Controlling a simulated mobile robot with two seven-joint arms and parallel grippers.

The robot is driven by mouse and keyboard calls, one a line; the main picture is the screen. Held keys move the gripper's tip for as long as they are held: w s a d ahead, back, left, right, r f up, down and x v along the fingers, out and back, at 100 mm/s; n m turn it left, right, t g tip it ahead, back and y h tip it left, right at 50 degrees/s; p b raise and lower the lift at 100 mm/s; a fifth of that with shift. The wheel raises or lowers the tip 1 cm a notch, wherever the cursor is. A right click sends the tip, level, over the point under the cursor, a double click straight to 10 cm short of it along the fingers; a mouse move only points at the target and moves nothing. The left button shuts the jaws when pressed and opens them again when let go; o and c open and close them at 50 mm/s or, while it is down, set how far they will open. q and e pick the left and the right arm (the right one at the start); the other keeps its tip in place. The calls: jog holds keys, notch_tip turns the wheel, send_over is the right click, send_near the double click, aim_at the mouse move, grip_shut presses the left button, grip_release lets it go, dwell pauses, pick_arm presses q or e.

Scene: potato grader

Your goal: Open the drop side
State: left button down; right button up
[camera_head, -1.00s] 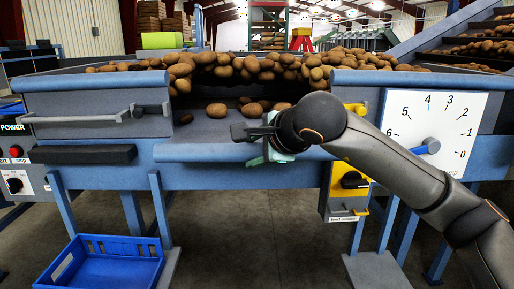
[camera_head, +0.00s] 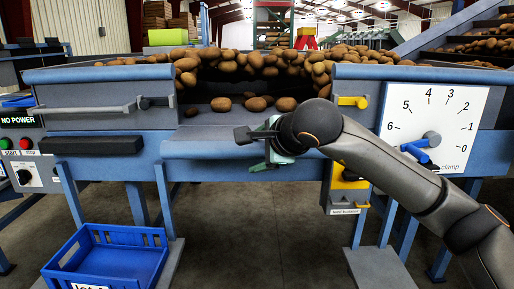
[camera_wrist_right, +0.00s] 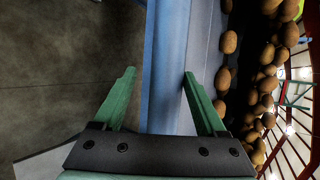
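The grader's front has an opening between two blue side panels, with a blue ledge (camera_head: 215,138) along its foot and potatoes behind it. I cannot tell whether this ledge is the lowered drop side. My right gripper (camera_head: 262,145) is at the front edge of the ledge, right of its middle. In the wrist view its two green fingers (camera_wrist_right: 160,75) are spread apart, with a blue rail (camera_wrist_right: 163,60) showing between them. I cannot tell whether they touch it. A grey latch (camera_head: 152,102) sits left of the opening and a yellow latch (camera_head: 352,101) right of it. My left gripper is out of view.
Loose potatoes (camera_head: 256,104) lie inside the opening. A grey handrail (camera_head: 85,109) runs along the left panel. A blue crate (camera_head: 105,262) is on the floor at lower left. The floor below the ledge is clear.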

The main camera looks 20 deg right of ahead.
jog(key=shift+o, duration=1.4)
jog(key=shift+f, duration=0.35)
jog(key=shift+r, duration=0.1)
jog(key=shift+s+d+r, duration=0.1)
jog(key=shift+s+r, duration=0.2)
jog(key=shift+r, duration=0.1)
jog(key=p+v, duration=0.3)
jog(key=v, duration=0.8)
jog(key=shift+s, duration=0.25)
jog(key=shift+r, duration=0.15)
